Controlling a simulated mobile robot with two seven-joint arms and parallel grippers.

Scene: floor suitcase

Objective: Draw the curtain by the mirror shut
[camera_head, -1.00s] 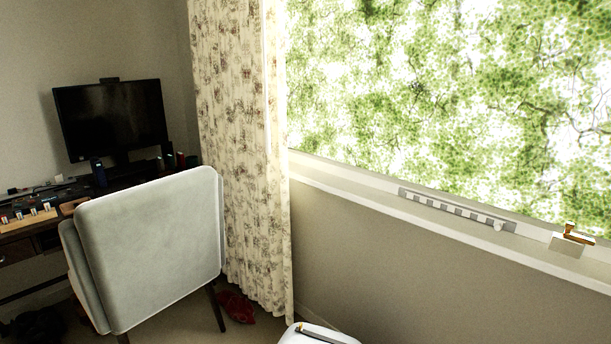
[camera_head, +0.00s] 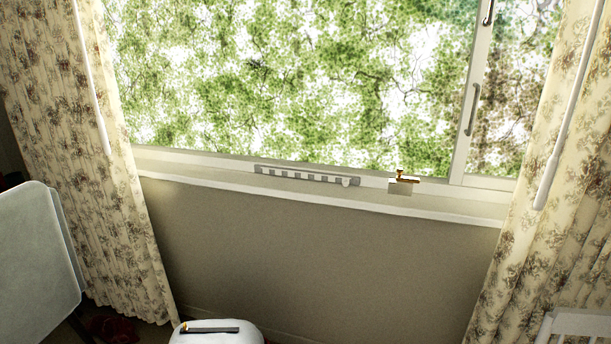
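Two floral cream curtains hang at the window, one at the left (camera_head: 75,150) and one at the right (camera_head: 545,190). Both are bunched at the sides, and the window (camera_head: 290,80) between them is uncovered. A white wand (camera_head: 90,75) hangs along the inner edge of the left curtain. Another white wand (camera_head: 570,105) hangs in front of the right curtain. No mirror shows, so I cannot tell which curtain is beside it. Neither of my grippers is in view.
A pale chair (camera_head: 35,265) stands at the lower left. A white suitcase-like object (camera_head: 215,333) is at the bottom, below the sill (camera_head: 330,200). A grey strip and a small brass-topped item (camera_head: 402,182) lie on the sill. A white slatted object (camera_head: 575,325) is at lower right.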

